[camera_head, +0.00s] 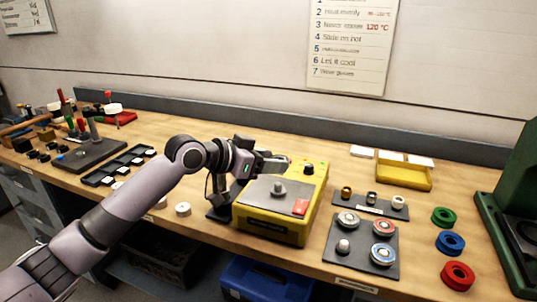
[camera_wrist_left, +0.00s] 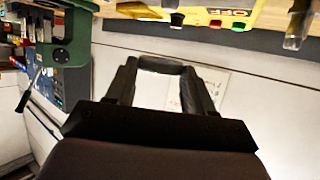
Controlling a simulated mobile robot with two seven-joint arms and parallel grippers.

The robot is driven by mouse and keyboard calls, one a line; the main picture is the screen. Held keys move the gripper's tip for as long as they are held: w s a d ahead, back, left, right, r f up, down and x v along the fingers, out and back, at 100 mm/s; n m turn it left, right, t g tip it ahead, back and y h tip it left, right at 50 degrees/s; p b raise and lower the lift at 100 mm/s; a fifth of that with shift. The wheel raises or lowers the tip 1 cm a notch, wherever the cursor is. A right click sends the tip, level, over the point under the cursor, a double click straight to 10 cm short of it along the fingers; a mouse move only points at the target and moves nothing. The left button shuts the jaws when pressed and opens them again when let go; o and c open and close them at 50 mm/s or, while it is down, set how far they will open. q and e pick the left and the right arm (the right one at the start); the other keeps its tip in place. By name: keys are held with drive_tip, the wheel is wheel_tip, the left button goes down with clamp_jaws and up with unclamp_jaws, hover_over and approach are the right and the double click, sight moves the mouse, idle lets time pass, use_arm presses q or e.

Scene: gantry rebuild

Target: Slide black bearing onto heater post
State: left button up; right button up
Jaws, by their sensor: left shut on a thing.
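The yellow heater (camera_head: 270,225) stands mid-bench, with a short grey post (camera_head: 279,188) on its grey top plate. Nothing is seen around the post. My left gripper (camera_head: 274,163) is above and behind the post, apart from it. In the left wrist view the fingers (camera_wrist_left: 160,72) are shut on a dark piece (camera_wrist_left: 160,66) that spans their tips. It fits the black bearing, which shows nowhere else, but its ring shape cannot be made out. My right gripper is not in view.
Right of the heater, a dark mat (camera_head: 360,262) holds several bearings. Green (camera_head: 444,217), blue (camera_head: 450,243) and red (camera_head: 458,275) rings lie beyond it. A green machine (camera_head: 520,200) stands at far right. A black tray (camera_head: 118,165) is left, and a yellow bin (camera_head: 403,175) is behind.

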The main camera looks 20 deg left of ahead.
sight(276, 186)
use_arm(q)
drive_tip(key=shift+f, duration=0.35)
drive_tip(key=shift+f+b, duration=0.5)
drive_tip(key=shift+f, duration=0.5)
drive_tip(key=shift+f+b, duration=1.35)
drive_tip(key=shift+f, duration=0.6)
drive_tip(key=shift+f, duration=0.1)
drive_tip(key=o, duration=1.2)
drive_tip(key=b+v, duration=0.1)
drive_tip(key=v, duration=0.6)
